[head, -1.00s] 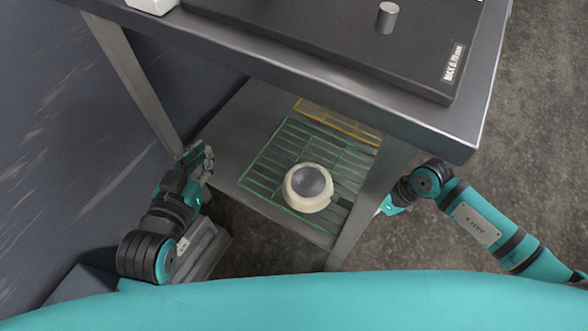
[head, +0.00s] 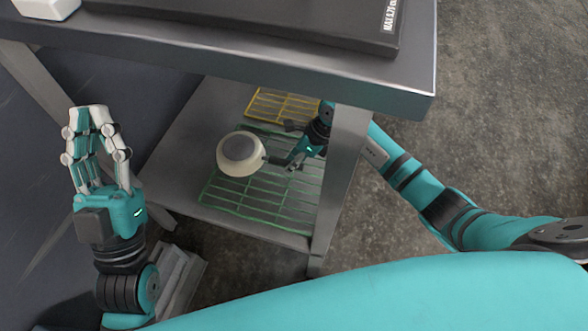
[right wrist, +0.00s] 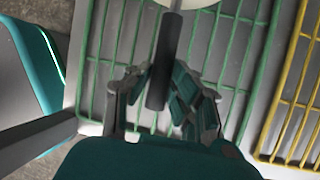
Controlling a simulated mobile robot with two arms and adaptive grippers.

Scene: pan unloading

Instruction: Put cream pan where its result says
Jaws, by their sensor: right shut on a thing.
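The cream pan (head: 227,168) has a grey inside and shows over the far left edge of the green wire rack (head: 250,212) on the lower shelf. I cannot tell for sure whether it is lifted off the rack. My right gripper (head: 290,162) is shut on the pan's dark handle. In the right wrist view the handle (right wrist: 165,62) runs between the fingers (right wrist: 163,92), and only a bit of the cream rim (right wrist: 190,3) shows at the top. My left gripper (head: 90,112) is open and empty, left of the table and away from the pan.
A yellow wire rack (head: 280,105) lies behind the green one. The steel table's upper top (head: 250,65) overhangs the shelf (head: 170,165), and a table leg (head: 342,170) stands close to my right arm. A dark scale-like plate (head: 330,25) and a white object (head: 45,8) are on top.

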